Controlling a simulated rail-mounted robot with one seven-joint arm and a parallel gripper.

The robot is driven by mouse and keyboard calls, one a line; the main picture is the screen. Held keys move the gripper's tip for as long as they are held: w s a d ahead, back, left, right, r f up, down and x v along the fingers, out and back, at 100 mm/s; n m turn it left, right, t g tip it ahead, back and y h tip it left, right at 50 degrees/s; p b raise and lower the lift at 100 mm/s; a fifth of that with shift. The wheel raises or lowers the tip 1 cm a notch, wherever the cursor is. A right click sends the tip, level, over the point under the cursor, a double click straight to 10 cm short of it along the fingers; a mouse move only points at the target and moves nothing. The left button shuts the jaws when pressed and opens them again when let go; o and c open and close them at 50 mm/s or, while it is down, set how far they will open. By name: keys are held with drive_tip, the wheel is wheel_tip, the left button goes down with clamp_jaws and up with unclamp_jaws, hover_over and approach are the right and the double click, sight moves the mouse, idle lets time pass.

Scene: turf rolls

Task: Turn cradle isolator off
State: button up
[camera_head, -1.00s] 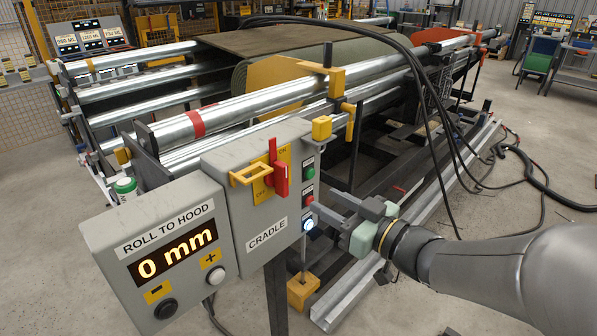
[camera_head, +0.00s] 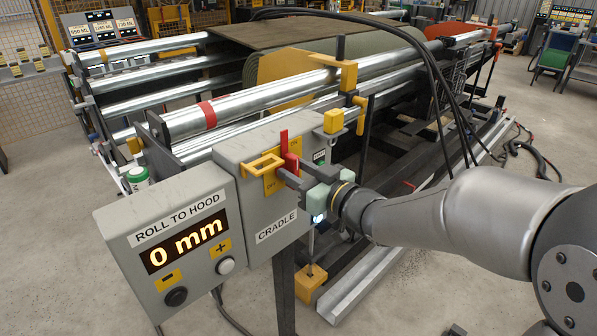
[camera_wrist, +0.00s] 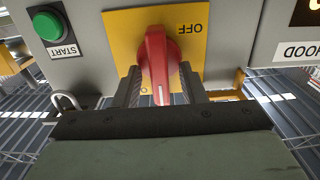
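The cradle isolator is a red handle (camera_head: 284,146) on a yellow plate (camera_head: 270,184), on the grey CRADLE box (camera_head: 240,143). The handle stands upright in the head view. In the wrist view the red handle (camera_wrist: 158,62) lies between the two dark fingers of my gripper (camera_wrist: 160,85). Narrow gaps seem to show on both sides, so the fingers look open around it. The word OFF on the plate (camera_wrist: 188,50) appears upside down there. In the head view my gripper (camera_head: 290,172) covers the lower handle and part of the box's right side.
A yellow bracket (camera_head: 257,165) juts out left of the handle. The green START button (camera_wrist: 48,25) is beside the plate. The ROLL TO HOOD box (camera_head: 170,213) reads 0 mm. Metal rollers (camera_head: 265,98) lie behind, and black cables (camera_head: 440,110) hang at the right.

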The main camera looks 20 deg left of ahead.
clamp_jaws()
drive_tip(key=shift+f+n+b, duration=0.15)
drive_tip(key=shift+n+b, duration=0.25)
drive_tip(key=shift+b, duration=0.2)
drive_tip(key=n+b, duration=0.2)
drive_tip(key=shift+f+b, duration=0.15)
drive_tip(key=shift+b, duration=0.15)
drive_tip(key=n+b, duration=0.4)
drive_tip(key=n, duration=0.1)
drive_tip(key=n+b, duration=0.9)
drive_tip(key=shift+s+a+f+n+b, duration=0.2)
drive_tip(key=shift+s+n+b, duration=0.15)
drive_tip(key=shift+n+b, duration=0.05)
drive_tip(key=shift+n, duration=0.3)
drive_tip(key=shift+o, duration=0.6)
unclamp_jaws()
drive_tip(key=shift+r, duration=0.1)
